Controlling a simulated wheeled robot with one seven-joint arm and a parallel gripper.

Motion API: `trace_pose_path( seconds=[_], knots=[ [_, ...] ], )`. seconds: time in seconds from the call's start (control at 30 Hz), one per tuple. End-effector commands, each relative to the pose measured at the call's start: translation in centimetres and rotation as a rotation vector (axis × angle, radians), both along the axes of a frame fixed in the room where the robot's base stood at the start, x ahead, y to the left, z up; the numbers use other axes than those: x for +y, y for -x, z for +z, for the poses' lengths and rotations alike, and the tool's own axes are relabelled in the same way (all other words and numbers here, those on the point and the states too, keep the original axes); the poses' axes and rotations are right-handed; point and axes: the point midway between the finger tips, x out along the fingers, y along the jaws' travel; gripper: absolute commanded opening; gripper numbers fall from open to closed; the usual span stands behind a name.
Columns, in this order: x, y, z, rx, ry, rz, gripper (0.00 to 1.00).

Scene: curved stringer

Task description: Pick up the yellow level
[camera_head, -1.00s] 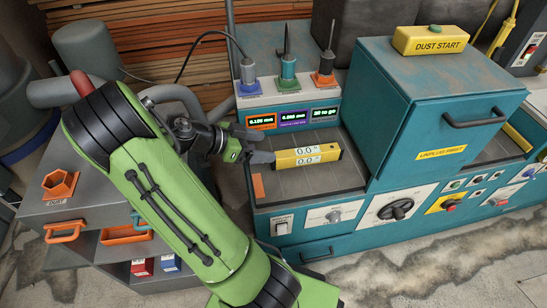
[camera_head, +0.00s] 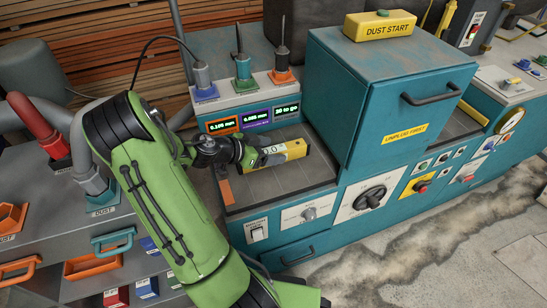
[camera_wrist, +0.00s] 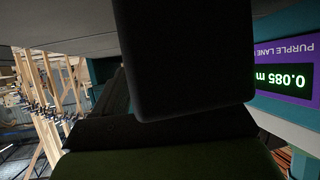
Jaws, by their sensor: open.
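The yellow level (camera_head: 294,149) lies on the grey tiled bed of the teal machine, below the row of small displays. One end of it, with a "0.0" readout, is partly covered by my gripper (camera_head: 266,157). My gripper is open at the left end of the level, with a grey finger across its near side. Whether the fingers straddle it or touch it cannot be told. In the wrist view dark shapes fill the middle, and the level cannot be made out there.
The teal cabinet (camera_head: 385,95) with a black handle stands close on the right of the level. Three displays (camera_head: 255,119) and coloured probe holders (camera_head: 243,82) rise behind it. The purple-lane display (camera_wrist: 290,78) shows upside down in the wrist view. An orange strip (camera_head: 225,191) lies left on the bed.

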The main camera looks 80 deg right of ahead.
Motion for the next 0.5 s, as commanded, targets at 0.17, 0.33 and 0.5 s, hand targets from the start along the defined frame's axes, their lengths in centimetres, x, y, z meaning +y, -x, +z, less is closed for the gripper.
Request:
trace_pose_path(
  seconds=[0.17, 0.33, 0.5],
  knots=[
    [-0.08, 0.02, 0.04, 0.000, 0.000, 0.001, 0.74],
    [-0.06, 0.00, 0.06, 0.000, 0.000, 0.001, 0.51],
    [-0.04, 0.00, 0.04, 0.000, 0.000, 0.001, 0.25]
  ],
)
